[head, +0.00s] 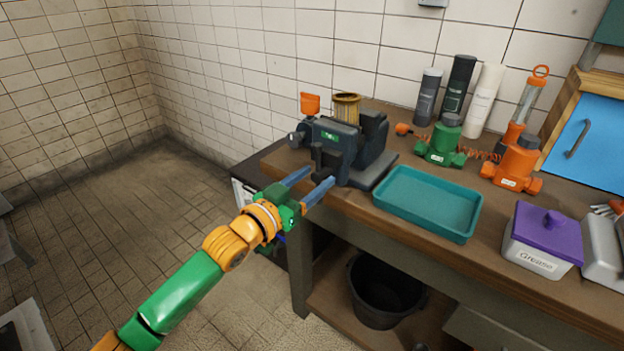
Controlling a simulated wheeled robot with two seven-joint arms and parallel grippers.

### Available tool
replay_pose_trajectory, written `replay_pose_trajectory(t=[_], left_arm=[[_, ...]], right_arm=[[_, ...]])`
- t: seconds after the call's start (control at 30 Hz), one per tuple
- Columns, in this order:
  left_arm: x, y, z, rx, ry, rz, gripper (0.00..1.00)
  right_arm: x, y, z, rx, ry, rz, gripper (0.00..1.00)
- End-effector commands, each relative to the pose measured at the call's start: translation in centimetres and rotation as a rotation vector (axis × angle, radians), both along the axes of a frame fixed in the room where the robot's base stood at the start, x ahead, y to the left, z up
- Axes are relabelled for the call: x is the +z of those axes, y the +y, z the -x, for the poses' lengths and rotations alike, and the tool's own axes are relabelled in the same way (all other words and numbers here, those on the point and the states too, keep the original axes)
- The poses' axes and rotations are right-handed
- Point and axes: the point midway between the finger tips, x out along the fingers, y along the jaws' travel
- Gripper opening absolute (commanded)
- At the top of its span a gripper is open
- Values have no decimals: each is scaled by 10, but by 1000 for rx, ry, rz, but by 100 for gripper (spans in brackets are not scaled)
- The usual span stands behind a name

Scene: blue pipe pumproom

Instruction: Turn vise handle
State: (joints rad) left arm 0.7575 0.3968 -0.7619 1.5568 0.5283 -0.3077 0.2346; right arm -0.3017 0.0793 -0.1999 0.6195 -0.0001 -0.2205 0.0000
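The dark grey-green vise (345,148) stands at the left end of the wooden workbench, with a small green label on its front block. A round dark knob (295,139) sticks out at its left side and looks like an end of the handle; the rest of the handle is hard to make out. My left gripper (317,176) comes in from the lower left. Its two blue fingers are spread apart, with their tips at the vise's lower front. I see nothing held between them and cannot tell whether they touch the vise. My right gripper is out of view.
A teal tray (428,202) lies right of the vise on the workbench (480,262). Green (442,143) and orange (514,166) pump-like units stand behind it. A purple-lidded grease box (542,240) sits further right. A black bucket (385,290) is below.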

Motion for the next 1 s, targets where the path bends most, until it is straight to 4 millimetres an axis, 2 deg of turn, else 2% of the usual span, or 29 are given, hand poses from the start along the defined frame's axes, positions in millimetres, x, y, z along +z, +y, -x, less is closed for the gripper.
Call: replay_pose_trajectory(t=[0.03, 0.2, 0.23, 1.0], left_arm=[[0, 0, 0, 0, 0, 0, 50], [0, 0, 0, 0, 0, 0, 5], [0, 0, 0, 0, 0, 0, 0], [-1, 0, 0, 0, 3, -1, 0]], right_arm=[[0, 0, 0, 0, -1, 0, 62], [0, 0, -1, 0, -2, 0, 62], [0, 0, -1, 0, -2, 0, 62], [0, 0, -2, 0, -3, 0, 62]])
